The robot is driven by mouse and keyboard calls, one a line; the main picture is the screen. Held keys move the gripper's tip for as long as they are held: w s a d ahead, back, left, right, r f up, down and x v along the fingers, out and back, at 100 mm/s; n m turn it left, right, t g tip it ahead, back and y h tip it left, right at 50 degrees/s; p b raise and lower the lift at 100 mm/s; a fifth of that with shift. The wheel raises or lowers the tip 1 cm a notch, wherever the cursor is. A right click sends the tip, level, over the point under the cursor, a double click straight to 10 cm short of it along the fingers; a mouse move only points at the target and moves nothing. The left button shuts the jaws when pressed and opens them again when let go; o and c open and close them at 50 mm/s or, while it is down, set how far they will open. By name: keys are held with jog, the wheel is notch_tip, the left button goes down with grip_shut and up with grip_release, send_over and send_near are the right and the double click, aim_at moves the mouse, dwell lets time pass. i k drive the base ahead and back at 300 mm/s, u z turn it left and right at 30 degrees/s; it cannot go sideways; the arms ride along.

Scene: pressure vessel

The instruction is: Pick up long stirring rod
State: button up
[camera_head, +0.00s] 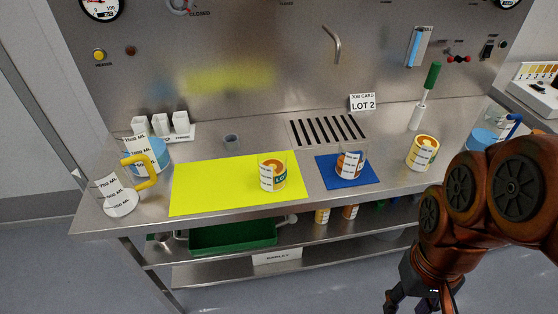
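A tall green-handled tool (432,76) stands at the back right of the steel counter. Its thin stem goes down into a white upright holder (417,117), and its lower end is hidden. It is the only long rod-like thing I can make out, but I cannot tell for sure that it is the stirring rod. My gripper (411,302) hangs at the bottom edge of the view, in front of the counter and well below and apart from the green-handled tool. Its fingertips are cut off, so its opening is unclear.
The counter (235,214) holds a yellow mat (215,190) and a blue mat (332,179), each with a labelled beaker. Another labelled beaker (422,153) stands right, near my arm. Measuring jugs (117,195) stand left. A green tray (232,237) sits on the shelf below.

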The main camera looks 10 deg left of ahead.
aim_at(435, 69)
jog(key=k, duration=0.5)
jog(key=u, duration=1.15)
jog(key=i, duration=0.6)
jog(key=z, duration=0.55)
